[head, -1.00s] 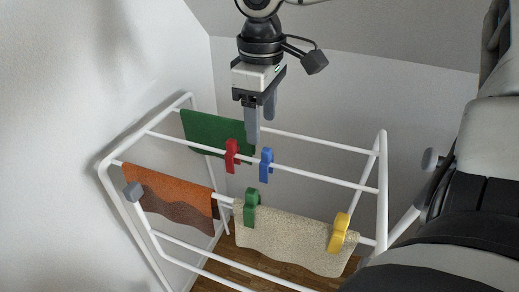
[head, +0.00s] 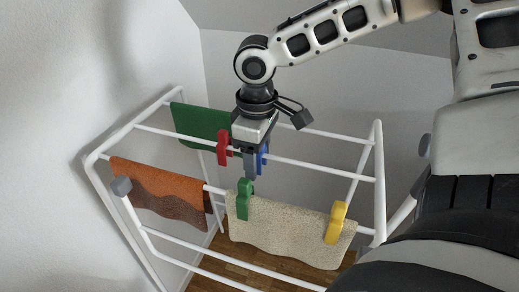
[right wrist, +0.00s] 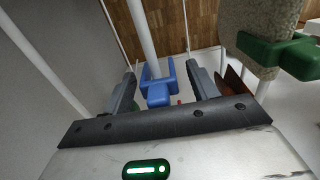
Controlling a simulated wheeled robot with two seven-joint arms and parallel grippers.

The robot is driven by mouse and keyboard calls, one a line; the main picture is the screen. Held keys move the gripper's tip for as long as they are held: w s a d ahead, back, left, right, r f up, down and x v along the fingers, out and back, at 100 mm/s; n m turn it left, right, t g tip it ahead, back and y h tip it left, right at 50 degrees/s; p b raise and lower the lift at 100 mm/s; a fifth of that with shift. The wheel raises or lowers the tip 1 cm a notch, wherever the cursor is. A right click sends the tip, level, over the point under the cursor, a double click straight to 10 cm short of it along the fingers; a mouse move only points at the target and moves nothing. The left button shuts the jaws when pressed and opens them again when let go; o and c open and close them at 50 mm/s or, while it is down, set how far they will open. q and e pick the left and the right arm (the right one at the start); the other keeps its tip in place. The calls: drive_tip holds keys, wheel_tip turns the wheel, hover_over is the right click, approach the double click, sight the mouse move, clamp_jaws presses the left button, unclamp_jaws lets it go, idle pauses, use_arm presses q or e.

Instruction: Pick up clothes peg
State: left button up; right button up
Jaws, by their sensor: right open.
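My right gripper (head: 254,164) is open over the middle rail of the drying rack (head: 330,174). In the right wrist view, the blue clothes peg (right wrist: 157,84) sits on a white rail between its two spread fingers (right wrist: 161,76). In the head view, the blue peg (head: 264,158) is partly hidden behind a finger. A red peg (head: 223,147) stands close on the left on the same rail. A green peg (head: 244,198) and a yellow peg (head: 336,222) clip a beige cloth (head: 285,232) on the nearer rail. My left gripper is out of view.
A green cloth (head: 195,124) hangs on the far rail and an orange-brown cloth (head: 160,192) on the nearer left rail. A wall (head: 60,120) stands close at the left. Wooden floor (head: 240,270) lies below.

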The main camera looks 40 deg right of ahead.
drive_tip(key=c, duration=1.1)
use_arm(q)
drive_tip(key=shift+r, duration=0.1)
use_arm(e)
drive_tip(key=shift+o, duration=0.2)
drive_tip(key=shift+r, duration=0.1)
drive_tip(key=shift+r, duration=0.15)
drive_tip(key=shift+r, duration=0.3)
wheel_tip(320, 180, up, 2)
drive_tip(key=shift+r+p, duration=0.1)
drive_tip(key=shift+p, duration=0.3)
use_arm(q)
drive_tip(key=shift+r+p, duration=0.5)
drive_tip(key=shift+p, duration=0.5)
use_arm(e)
drive_tip(key=s+a+r, duration=0.2)
drive_tip(key=s+r, duration=0.3)
drive_tip(key=s, duration=0.1)
drive_tip(key=s+a+r, duration=0.2)
drive_tip(key=s+r, duration=0.3)
drive_tip(key=s, duration=0.2)
drive_tip(key=shift+s+a, duration=0.15)
drive_tip(key=shift+a, duration=0.15)
